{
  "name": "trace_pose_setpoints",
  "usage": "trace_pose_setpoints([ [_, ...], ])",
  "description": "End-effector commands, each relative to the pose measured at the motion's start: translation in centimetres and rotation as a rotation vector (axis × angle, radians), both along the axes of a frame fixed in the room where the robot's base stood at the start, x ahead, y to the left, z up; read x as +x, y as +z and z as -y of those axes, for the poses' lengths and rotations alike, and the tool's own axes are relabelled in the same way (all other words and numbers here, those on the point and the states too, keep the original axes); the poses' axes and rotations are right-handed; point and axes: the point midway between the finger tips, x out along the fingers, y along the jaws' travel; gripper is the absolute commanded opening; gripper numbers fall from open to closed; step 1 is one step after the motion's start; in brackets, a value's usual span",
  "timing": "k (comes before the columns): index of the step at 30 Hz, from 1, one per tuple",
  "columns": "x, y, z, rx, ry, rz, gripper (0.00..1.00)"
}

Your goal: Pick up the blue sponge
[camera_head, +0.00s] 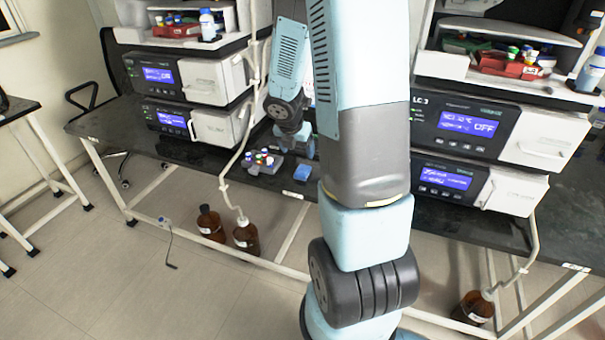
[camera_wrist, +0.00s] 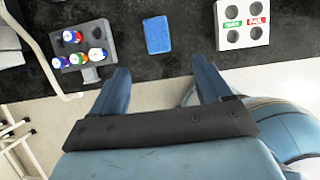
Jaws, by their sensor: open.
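The blue sponge (camera_wrist: 158,35) is a small rectangular block lying flat on the dark bench top (camera_wrist: 190,62). In the wrist view it is at the top middle, ahead of my gripper (camera_wrist: 158,75). My gripper is open and empty, its two blue fingers spread wide, and the sponge is apart from them. In the head view the sponge (camera_head: 303,172) lies near the front edge of the bench, just left of my arm. In that view my arm hides part of the bench behind and to the right of it.
A grey rack (camera_wrist: 83,50) with several coloured-cap vials stands left of the sponge. A white block with round holes (camera_wrist: 242,22) stands to its right. Stacked instruments (camera_head: 190,100) flank the work spot. Brown bottles (camera_head: 246,238) stand on the floor below. Bench around the sponge is clear.

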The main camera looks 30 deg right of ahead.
Motion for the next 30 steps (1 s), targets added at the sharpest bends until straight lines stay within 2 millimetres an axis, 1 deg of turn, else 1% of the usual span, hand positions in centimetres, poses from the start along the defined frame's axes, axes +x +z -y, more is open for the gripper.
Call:
trace_pose_setpoints([
  [1,0.1,-0.7,0.1,0.001,0.000,-0.004,0.78],
  [9,0.9,-3.8,1.1,0.001,0.001,-0.002,0.78],
  [15,1.4,-5.6,1.7,-0.001,-0.001,-0.001,0.78],
  [21,1.7,-6.7,2.1,0.000,-0.002,0.000,0.78],
  [30,1.8,-7.5,2.3,0.000,-0.003,-0.001,0.78],
])
